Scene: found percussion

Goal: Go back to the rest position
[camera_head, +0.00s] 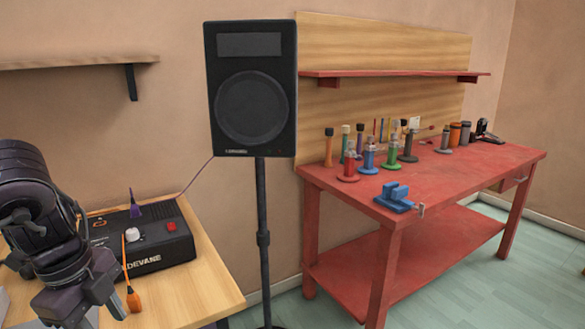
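My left arm comes in from the left edge. My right gripper is not in view.
A black box (150,262) with a white knob and red button sits on the wooden table (200,290). A purple pointed thing (135,205) shows by it. A speaker on a stand (252,90) is right of it. A red workbench (450,180) holds several tools and a blue vise (394,196).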

